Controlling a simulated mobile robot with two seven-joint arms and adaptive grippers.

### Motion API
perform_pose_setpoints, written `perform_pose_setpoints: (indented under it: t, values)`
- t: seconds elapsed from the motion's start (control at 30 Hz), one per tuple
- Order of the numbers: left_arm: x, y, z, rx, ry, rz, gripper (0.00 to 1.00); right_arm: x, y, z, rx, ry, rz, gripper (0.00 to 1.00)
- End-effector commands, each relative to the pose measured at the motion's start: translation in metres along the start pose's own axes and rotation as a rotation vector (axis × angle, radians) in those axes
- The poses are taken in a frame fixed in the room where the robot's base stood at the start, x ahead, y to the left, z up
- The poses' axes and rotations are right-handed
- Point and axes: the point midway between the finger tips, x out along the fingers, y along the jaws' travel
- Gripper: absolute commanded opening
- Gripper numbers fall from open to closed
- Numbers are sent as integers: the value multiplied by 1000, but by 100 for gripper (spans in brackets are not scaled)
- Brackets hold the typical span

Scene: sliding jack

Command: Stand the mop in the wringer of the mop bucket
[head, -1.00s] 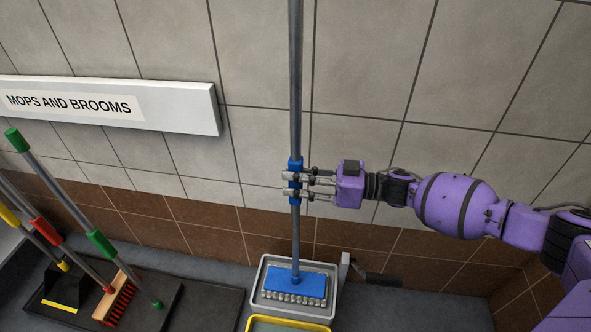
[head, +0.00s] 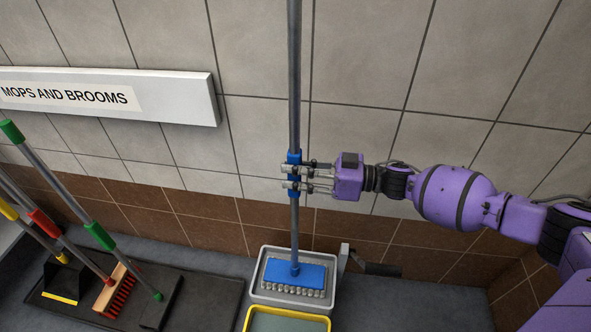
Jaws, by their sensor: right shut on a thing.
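The mop has a grey pole (head: 294,80) with a blue grip sleeve and a flat blue head (head: 294,274) with a pale fringe. It stands upright. My right gripper (head: 293,177) is shut on the blue sleeve from the right. The mop head is over or inside the grey wringer (head: 256,283), within its rim as seen from above; I cannot tell whether it touches the bottom. The yellow-rimmed mop bucket (head: 290,312) is in front of the wringer, cut off by the lower edge. My left gripper is not in view.
A wringer lever (head: 376,269) sticks out to the right. At left, a broom (head: 118,290), a black dustpan (head: 62,281) and a green-gripped pole (head: 55,190) stand on a dark mat (head: 215,300). A tiled wall with a "MOPS AND BROOMS" sign (head: 170,95) is behind.

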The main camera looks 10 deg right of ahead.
Motion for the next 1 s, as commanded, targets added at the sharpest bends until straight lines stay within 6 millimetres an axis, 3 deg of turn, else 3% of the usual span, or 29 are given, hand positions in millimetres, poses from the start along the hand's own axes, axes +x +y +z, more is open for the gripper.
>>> perform_pose_setpoints:
  t: [1.0]
  values:
    - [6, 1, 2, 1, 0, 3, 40, 1, 0, 9, -1, 3, -1, 0]
